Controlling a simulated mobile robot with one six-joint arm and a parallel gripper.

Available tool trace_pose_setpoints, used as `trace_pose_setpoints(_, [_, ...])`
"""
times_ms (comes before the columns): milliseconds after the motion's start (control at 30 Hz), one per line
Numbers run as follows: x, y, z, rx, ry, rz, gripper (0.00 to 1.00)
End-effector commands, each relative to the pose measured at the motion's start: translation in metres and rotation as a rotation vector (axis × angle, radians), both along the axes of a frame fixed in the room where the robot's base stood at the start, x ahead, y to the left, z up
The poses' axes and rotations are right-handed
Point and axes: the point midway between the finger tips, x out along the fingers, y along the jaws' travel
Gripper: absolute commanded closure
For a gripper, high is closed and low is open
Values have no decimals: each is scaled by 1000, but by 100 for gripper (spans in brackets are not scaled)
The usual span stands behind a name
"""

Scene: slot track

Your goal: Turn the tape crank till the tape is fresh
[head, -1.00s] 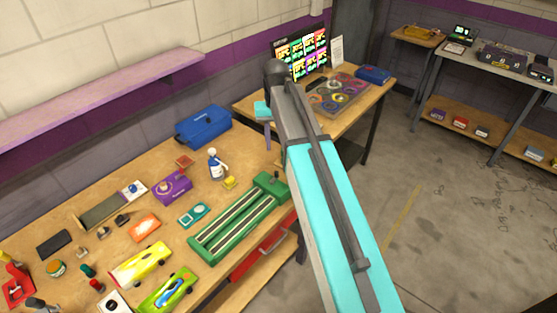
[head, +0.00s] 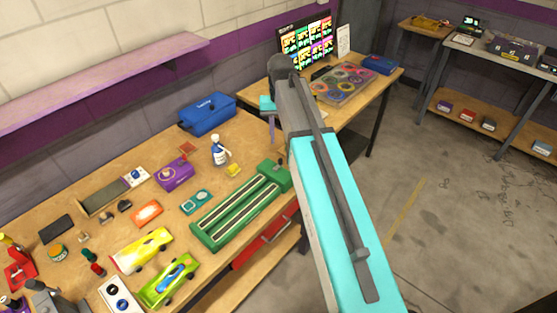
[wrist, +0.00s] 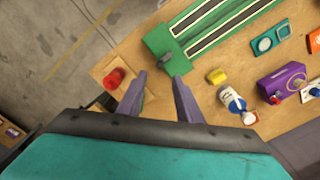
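A long green track unit (head: 206,235) with dark, white-edged strips lies on the wooden workbench. In the wrist view, its green end block (wrist: 157,40) is just beyond my gripper (wrist: 157,85). A small dark knob (wrist: 166,60), perhaps the crank, sits on that block, ahead of and between the fingers. The fingers are apart, with nothing held between them. In the head view my arm hides most of the gripper; one purple finger (head: 271,129) shows beyond the unit's far end. I cannot make out the tape's condition.
A yellow block (wrist: 217,76), a spray bottle (wrist: 236,104) and a purple box (wrist: 282,84) stand right of the gripper in the wrist view. A red round object (wrist: 114,78) is close to the left finger. Two toy cars (head: 141,250) lie near the front.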

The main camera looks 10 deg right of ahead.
Motion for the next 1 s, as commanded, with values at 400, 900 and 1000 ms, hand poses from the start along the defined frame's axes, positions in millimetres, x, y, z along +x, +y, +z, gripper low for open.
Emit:
trace_pose_setpoints(400, [0, -1, -46, 0, 0, -1, 68])
trace_pose_setpoints(900, [0, -1, -91, 0, 0, -2, 68])
trace_pose_setpoints(1000, [0, -2, -97, 0, 0, -2, 68])
